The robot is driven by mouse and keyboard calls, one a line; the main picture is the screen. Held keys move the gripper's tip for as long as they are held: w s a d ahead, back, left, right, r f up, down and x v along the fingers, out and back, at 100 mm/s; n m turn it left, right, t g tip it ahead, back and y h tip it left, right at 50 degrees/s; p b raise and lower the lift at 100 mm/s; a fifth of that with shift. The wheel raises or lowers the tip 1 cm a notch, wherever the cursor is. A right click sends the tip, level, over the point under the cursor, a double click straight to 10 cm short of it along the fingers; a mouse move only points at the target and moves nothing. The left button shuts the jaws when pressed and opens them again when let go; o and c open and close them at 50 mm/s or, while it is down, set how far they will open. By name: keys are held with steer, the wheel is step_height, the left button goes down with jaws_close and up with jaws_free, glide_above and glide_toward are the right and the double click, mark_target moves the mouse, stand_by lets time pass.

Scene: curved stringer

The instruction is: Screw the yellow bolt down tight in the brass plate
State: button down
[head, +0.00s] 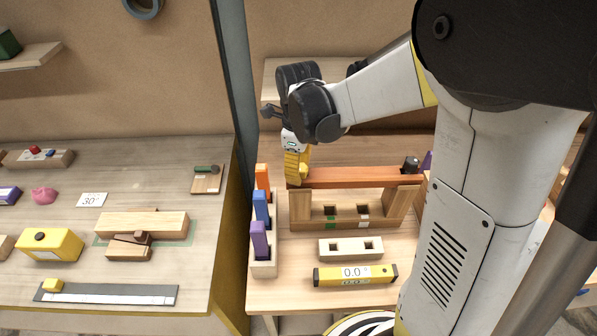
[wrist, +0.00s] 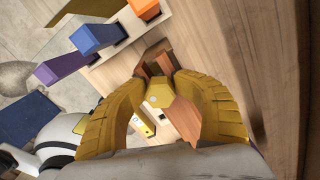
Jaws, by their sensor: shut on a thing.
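My gripper (head: 297,178) points down at the left end of an orange beam (head: 365,178) that lies across a wooden fixture (head: 347,209). In the wrist view its two ribbed yellow fingers (wrist: 160,82) close around the yellow bolt (wrist: 158,95), whose hexagonal head shows between them. The bolt's shank is hidden below the head. In the head view the fingers and bolt are alike in colour and hard to tell apart. I cannot make out the brass plate; the fingers cover that end of the beam. How deep the bolt sits cannot be seen.
Orange, blue (head: 261,206) and purple (head: 259,238) blocks stand in a rack left of the fixture. A pale two-hole block (head: 351,247) and a yellow level reading 0.0 (head: 355,275) lie in front. A black knob (head: 411,163) stands at the beam's right end.

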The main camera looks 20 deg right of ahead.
steer(key=c, duration=0.8)
jaws_free()
steer(key=shift+w+f, duration=0.1)
steer(key=shift+w, duration=0.15)
step_height(320, 180, up, 12)
steer(key=shift+r, duration=0.1)
steer(key=s+f+n+t+b, duration=0.2)
steer(key=s+f+n+b, duration=0.1)
steer(key=n, duration=0.5)
steer(key=s+f+n+t+b, duration=0.2)
steer(key=s+f+n+b, duration=0.2)
steer(key=n, duration=0.5)
steer(key=s+f+n+t+b, duration=0.3)
steer(key=s+n, duration=0.3)
steer(key=n, duration=0.2)
steer(key=shift+s+d+f+n+b, duration=0.1)
steer(key=shift+f+n+b, duration=0.1)
steer(key=shift+f, duration=0.15)
steer(key=shift+s+d+f+n+b, duration=0.1)
steer(key=shift+f+b, duration=0.05)
steer(key=shift+f, duration=0.2)
